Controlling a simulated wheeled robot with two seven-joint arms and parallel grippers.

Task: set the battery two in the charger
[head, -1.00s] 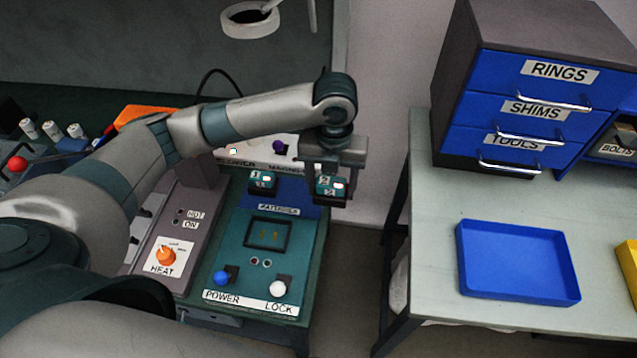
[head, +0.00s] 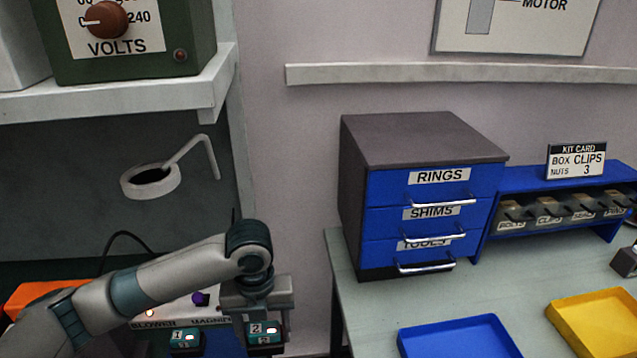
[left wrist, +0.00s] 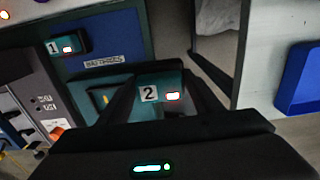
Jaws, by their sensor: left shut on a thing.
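My left gripper (head: 262,318) is shut on battery two (head: 265,332), a teal block with a white "2" label and a lit lamp. In the left wrist view battery two (left wrist: 158,90) sits between the dark fingers (left wrist: 162,104). Battery one (head: 186,340), with a "1" label, is to its left; it also shows in the left wrist view (left wrist: 68,42). I cannot tell whether battery two touches the charger. My right gripper is out of view.
A blower and magnet panel (head: 175,312) lies behind the batteries. A drawer cabinet (head: 420,190), blue tray (head: 460,338) and yellow tray (head: 600,322) stand on the right table. A ring lamp (head: 150,183) hangs at the back left. A gap separates the benches.

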